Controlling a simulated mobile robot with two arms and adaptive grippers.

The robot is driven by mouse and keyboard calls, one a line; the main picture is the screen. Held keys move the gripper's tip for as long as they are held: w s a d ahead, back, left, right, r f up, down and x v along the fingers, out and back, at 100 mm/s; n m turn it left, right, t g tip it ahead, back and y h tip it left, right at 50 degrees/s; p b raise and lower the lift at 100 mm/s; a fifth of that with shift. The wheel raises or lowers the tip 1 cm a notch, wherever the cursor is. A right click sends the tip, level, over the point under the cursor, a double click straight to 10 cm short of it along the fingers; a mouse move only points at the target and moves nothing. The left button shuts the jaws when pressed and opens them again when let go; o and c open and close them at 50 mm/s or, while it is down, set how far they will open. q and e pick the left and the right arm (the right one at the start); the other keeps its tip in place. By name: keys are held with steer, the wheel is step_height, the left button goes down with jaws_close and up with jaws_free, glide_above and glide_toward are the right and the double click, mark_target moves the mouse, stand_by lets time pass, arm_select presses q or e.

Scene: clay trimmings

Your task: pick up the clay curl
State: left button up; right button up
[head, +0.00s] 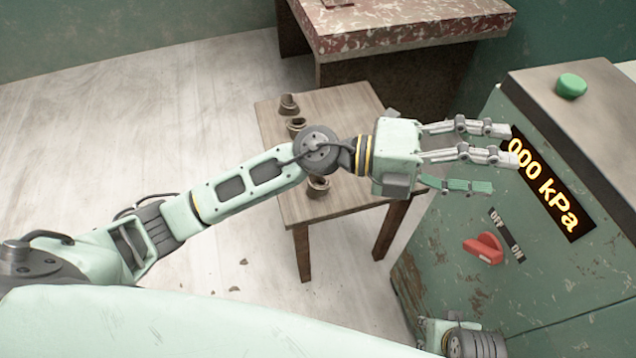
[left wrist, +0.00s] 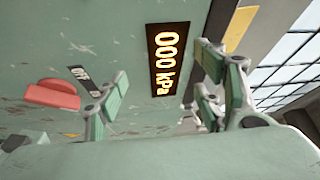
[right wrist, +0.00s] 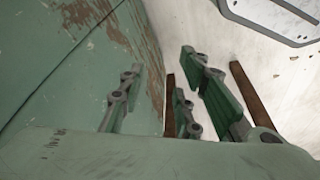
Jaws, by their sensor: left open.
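Several small dark brown, cup-like curled pieces of clay stand on a wooden table in the head view: one near the far left corner (head: 289,104), one just nearer (head: 296,125), and one near the front edge (head: 318,187). I cannot tell which is the clay curl. My left arm crosses above the table and may hide more. My left gripper (head: 503,158) is open and empty, beyond the table's right side, in front of the machine's display. My right gripper (right wrist: 162,68) has spread, empty fingers in the right wrist view, beside the green machine; no clay curl shows there.
The worn green machine (head: 440,245) stands right of the wooden table (head: 345,105), with a pressure display (head: 548,185), a red switch (head: 484,248) and a green button (head: 571,86). A speckled bench (head: 420,30) stands behind. Small brown scraps (head: 233,289) lie on the floor; floor to the left is clear.

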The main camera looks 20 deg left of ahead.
arm_select(q)
step_height(320, 180, down, 6)
steer(key=f+m+g+y, duration=0.1)
steer(key=m+g+y, duration=0.2)
steer(key=y, duration=0.1)
steer(key=t+y, duration=0.1)
steer(key=y, duration=1.4)
glide_above(317, 178)
steer(key=f, duration=1.2)
steer(key=shift+s+a+f, duration=0.15)
steer(key=shift+a+f, duration=0.05)
steer(key=shift+f, duration=0.15)
step_height(317, 178, down, 7)
steer(key=shift+d+f+b, duration=0.15)
steer(key=shift+f+b, duration=0.05)
steer(key=shift+b, duration=0.35)
arm_select(e)
step_height(317, 178, down, 3)
steer(key=shift+f, duration=0.1)
arm_select(q)
steer(key=c, duration=1.2)
steer(key=shift+r, duration=0.15)
